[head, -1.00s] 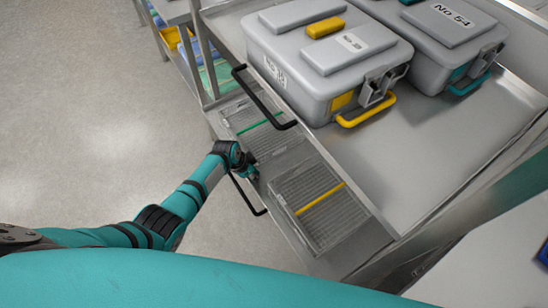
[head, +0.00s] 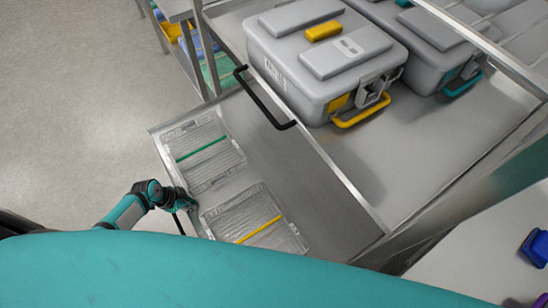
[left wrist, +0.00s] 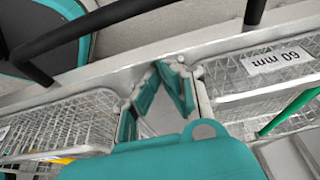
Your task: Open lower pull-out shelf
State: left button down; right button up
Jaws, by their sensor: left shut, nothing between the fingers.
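The lower pull-out shelf (head: 285,180) is a metal tray that stands well out from under the upper shelf. It carries two wire baskets, one with a green bar (head: 205,150) and one with a yellow bar (head: 257,222). Its black handle (head: 178,222) shows only in part at the front edge; my body hides the rest. My left gripper (head: 182,200) is at that front edge, beside the handle and near the gap between the baskets. In the left wrist view the shut, empty fingers (left wrist: 160,88) point between the baskets, and a black handle bar (left wrist: 85,28) crosses above.
The upper shelf (head: 375,165) has its own black handle (head: 262,100) and carries two grey lidded containers, one with a yellow latch (head: 362,110), one with a teal latch (head: 462,84). A white surface (head: 470,260) is at lower right. Open floor (head: 75,110) lies left.

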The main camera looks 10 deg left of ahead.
pick_arm(q)
jog(key=shift+s+a, duration=1.05)
pick_arm(e)
jog(key=shift+f, duration=0.15)
